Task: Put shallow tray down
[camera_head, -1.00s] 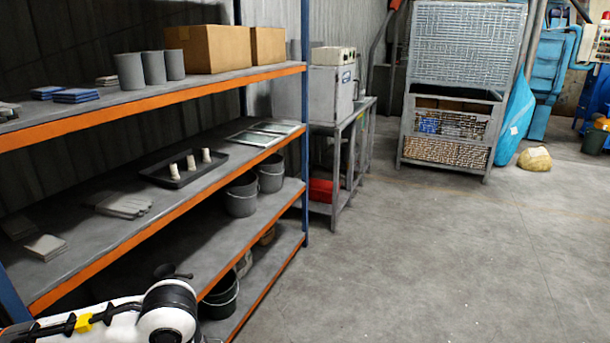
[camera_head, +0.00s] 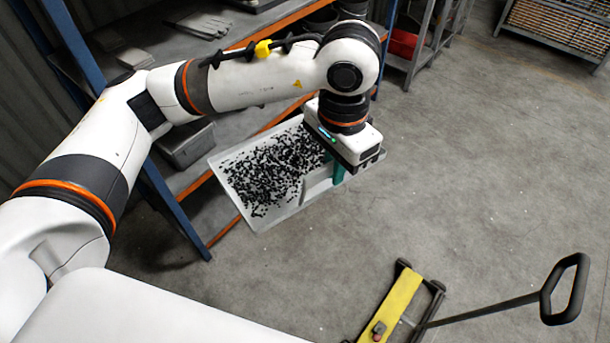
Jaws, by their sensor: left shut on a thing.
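The shallow tray (camera_head: 238,192) is white or pale grey and holds many small black pieces. It is in the middle of the head view, in front of the shelf rack, and looks slightly tilted. My left gripper (camera_head: 338,176) is at the tray's right side, pointing down, with teal fingers shut on the tray's edge. The hand partly hides that edge and the fingertips. I cannot tell whether anything supports the tray from below. My right gripper is not in view.
The shelf rack (camera_head: 283,24) with orange beams and blue posts stands behind the tray. A grey box (camera_head: 185,146) is on a lower shelf. A yellow pallet jack (camera_head: 392,303) with a black handle is at the bottom right. The floor (camera_head: 480,165) to the right is clear.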

